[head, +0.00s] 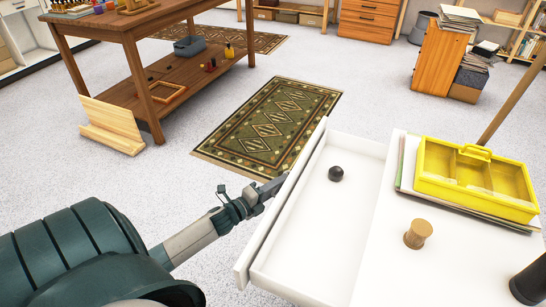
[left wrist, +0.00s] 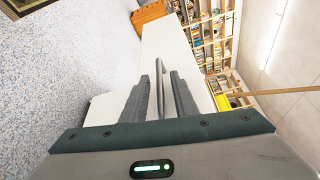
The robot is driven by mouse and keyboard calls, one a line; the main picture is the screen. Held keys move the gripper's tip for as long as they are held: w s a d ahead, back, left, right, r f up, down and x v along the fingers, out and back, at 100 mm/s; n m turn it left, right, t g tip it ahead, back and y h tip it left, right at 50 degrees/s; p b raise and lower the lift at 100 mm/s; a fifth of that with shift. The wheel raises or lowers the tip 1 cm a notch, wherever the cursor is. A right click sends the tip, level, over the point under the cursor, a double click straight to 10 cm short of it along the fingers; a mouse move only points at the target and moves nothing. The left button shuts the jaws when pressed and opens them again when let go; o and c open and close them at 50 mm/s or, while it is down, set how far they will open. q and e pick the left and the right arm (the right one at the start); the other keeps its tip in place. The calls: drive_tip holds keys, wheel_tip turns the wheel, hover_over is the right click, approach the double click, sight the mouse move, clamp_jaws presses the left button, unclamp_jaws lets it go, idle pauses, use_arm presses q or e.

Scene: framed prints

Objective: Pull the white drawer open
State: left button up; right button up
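The white drawer (head: 328,207) is pulled well out of the white cabinet (head: 385,262), and its inside shows. A dark ball (head: 336,173) lies in it. My left gripper (head: 272,188) is at the outer side of the drawer front (head: 268,230), near its middle. The handle is hidden in the head view. My right gripper is not in view.
On the cabinet top are a yellow caddy (head: 470,180) on flat sheets, a wooden knob-shaped piece (head: 418,233) and a black cylinder (head: 530,280). A patterned rug (head: 270,125) lies beyond the drawer. A wooden workbench (head: 135,40) stands back left. Floor left of the drawer is clear.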

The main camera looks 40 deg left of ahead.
use_arm(q)
drive_tip(key=shift+s, duration=0.1)
drive_tip(key=s+a+r, duration=0.1)
drive_tip(key=s, duration=1.6)
drive_tip(key=shift+a+r, duration=0.25)
drive_tip(key=shift+a, duration=0.15)
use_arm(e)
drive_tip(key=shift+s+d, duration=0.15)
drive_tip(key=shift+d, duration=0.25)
